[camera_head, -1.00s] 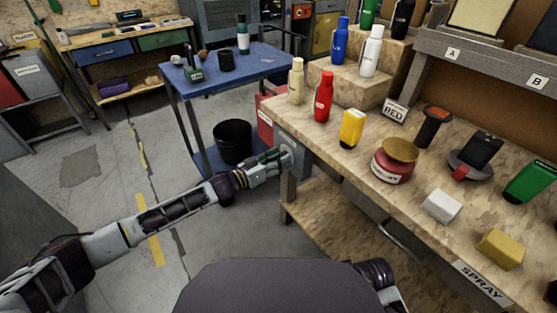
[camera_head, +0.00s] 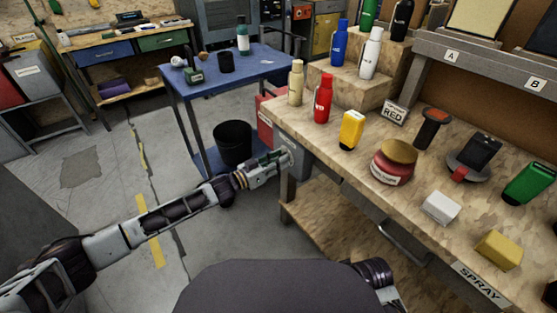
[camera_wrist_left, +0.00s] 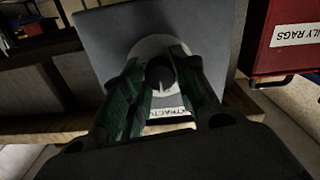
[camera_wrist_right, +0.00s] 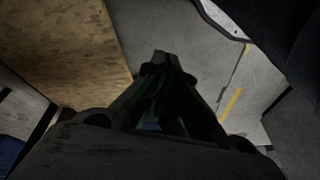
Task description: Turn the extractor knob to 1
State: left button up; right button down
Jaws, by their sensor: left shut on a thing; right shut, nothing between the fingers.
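The extractor knob (camera_wrist_left: 160,74) is a dark round knob with a pale pointer line, on a pale round dial (camera_wrist_left: 148,47) fixed to a grey panel (camera_wrist_left: 105,30). A label reading "EXTRACTOR" (camera_wrist_left: 168,114) is partly hidden below it. My left gripper (camera_wrist_left: 161,72) has its green-padded fingers on either side of the knob and is shut on it; in the head view the left gripper (camera_head: 284,158) is at the bench's left end. The dial's numbers cannot be read. My right gripper (camera_wrist_right: 165,60) is shut and empty, pointing down over the floor.
A red box labelled "OILY RAGS" (camera_wrist_left: 290,40) stands right of the panel in the left wrist view. The workbench (camera_head: 300,135) holds bottles, a red tin (camera_head: 392,172) and blocks.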

pick_arm(q)
jog(key=shift+f+m+p, duration=0.1)
jog(key=shift+m+p, duration=1.35)
jog(key=shift+m, duration=2.15)
pick_arm(e)
jog(key=shift+g, duration=0.4)
jog(key=shift+s+d+f, duration=0.1)
jog(key=shift+d+f, duration=0.05)
jog(key=shift+f, duration=0.65)
jog(key=shift+s+d+f, duration=0.15)
jog(key=shift+d+f, duration=0.05)
jog(key=shift+f, duration=0.6)
jog(key=shift+s+d+f, duration=0.1)
jog(key=shift+d+f, duration=0.05)
jog(key=shift+f, duration=0.65)
pick_arm(q)
jog(key=o, duration=1)
pick_arm(e)
jog(key=shift+r, duration=0.1)
pick_arm(q)
jog(key=shift+a, duration=0.15)
jog(key=shift+v, duration=5.9)
